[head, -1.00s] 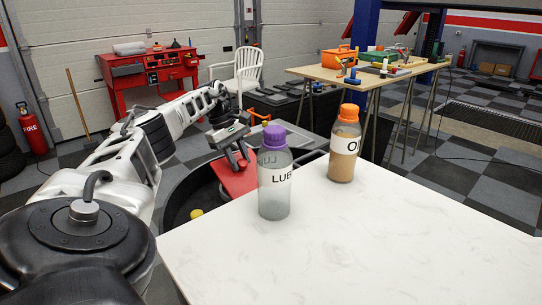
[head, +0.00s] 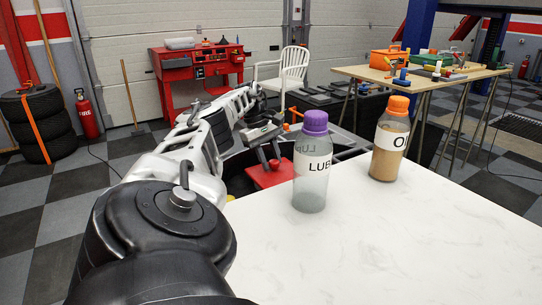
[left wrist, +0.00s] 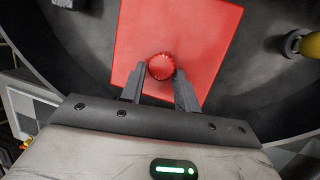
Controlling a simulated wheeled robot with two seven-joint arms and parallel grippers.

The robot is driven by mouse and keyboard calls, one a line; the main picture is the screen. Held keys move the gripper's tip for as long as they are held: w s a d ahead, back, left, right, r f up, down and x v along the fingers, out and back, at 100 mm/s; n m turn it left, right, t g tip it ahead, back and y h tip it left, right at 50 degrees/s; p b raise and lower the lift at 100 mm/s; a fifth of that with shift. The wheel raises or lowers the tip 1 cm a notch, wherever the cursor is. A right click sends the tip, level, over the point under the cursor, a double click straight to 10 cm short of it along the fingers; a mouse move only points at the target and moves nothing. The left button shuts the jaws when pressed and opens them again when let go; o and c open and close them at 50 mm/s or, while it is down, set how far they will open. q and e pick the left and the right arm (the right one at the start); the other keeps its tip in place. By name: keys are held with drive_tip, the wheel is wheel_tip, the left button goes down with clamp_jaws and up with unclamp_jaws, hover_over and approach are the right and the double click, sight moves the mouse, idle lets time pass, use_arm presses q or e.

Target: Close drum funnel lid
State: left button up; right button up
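The drum funnel lid (head: 268,176) is a red plate inside the dark round funnel, left of the white table. In the left wrist view the red lid (left wrist: 205,35) has a round red knob (left wrist: 161,67) near its front edge. My left gripper (head: 268,152) is over the lid. In the left wrist view its two fingers (left wrist: 160,75) stand at either side of the knob and appear to touch it. The dark funnel (left wrist: 90,55) shows around the lid. The lid's hinge is not clear. My right gripper is not in view.
A white table (head: 380,240) fills the front right, with a purple-capped bottle (head: 310,165) close to the lid and an orange-capped bottle (head: 389,145) further right. A yellow-tipped part (left wrist: 305,45) is at the funnel's right. A workbench (head: 420,75) stands behind.

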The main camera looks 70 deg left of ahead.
use_arm(q)
drive_tip(key=p+v, duration=0.1)
drive_tip(key=v, duration=0.5)
drive_tip(key=shift+r+p, duration=0.25)
drive_tip(key=shift+p, duration=0.15)
drive_tip(key=shift+s+a+r, duration=0.15)
drive_tip(key=shift+s+r, duration=0.1)
drive_tip(key=shift+r, duration=0.2)
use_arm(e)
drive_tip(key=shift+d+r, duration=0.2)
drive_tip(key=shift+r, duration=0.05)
